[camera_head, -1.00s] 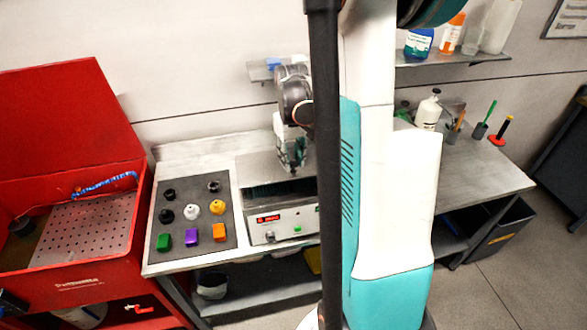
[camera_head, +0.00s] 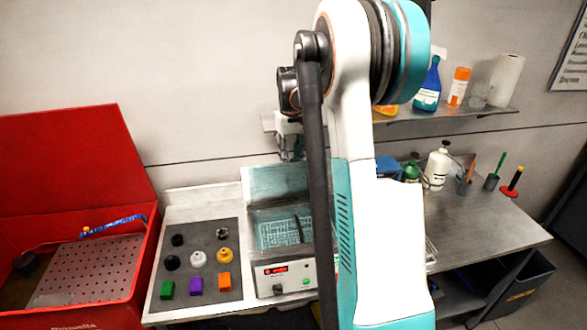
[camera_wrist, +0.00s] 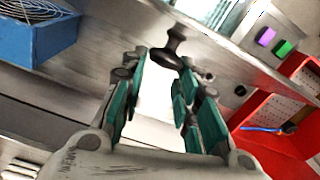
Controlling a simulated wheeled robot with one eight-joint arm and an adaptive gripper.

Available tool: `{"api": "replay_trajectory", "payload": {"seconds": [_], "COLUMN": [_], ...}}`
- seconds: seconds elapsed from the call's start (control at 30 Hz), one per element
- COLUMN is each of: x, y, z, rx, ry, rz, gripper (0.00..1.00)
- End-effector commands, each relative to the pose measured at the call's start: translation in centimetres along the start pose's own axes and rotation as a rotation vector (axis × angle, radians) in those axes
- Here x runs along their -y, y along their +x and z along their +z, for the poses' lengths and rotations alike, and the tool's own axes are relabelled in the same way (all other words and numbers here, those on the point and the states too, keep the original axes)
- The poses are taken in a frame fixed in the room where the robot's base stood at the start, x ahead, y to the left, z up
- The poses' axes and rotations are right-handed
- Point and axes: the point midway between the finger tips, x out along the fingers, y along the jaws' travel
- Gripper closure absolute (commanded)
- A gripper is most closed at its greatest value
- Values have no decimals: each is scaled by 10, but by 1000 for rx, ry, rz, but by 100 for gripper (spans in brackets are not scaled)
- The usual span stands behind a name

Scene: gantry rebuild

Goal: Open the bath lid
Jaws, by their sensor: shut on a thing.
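The bath (camera_head: 272,275) is a pale box with a red display, a black knob and a green button on its front. Its lid (camera_head: 262,182) stands raised at the back edge, and the basin with a mesh basket (camera_head: 278,230) shows open below. My gripper (camera_head: 290,150) is up at the lid's top, partly hidden behind my arm. In the wrist view my gripper (camera_wrist: 165,65) has its teal-padded fingers on either side of the black lid knob (camera_wrist: 174,38), shut on it. My arm hides the bath's right side.
Left of the bath lies a dark mat (camera_head: 200,260) with several knobs and coloured blocks. A red open-lidded tank (camera_head: 75,225) stands far left. A shelf (camera_head: 470,112) with bottles is at upper right. Bottles and tools (camera_head: 438,165) stand on the bench at right.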

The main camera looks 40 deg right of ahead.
Motion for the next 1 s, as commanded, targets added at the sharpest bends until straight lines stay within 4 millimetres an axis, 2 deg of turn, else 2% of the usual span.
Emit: {"api": "replay_trajectory", "payload": {"seconds": [0.1, 0.3, 0.87, 0.9, 0.97, 1.0], "x": [-8, -11, -13, -13, -13, -12], "y": [2, 2, 1, 1, 1, 1], "z": [-13, -25, -30, -30, -30, -30], "rx": [-2, -1, 1, 1, 1, 1], "ry": [2, 3, 4, 4, 4, 3], "rz": [7, 7, 8, 8, 7, 7], "gripper": [100, 100, 100, 68, 55, 52]}}
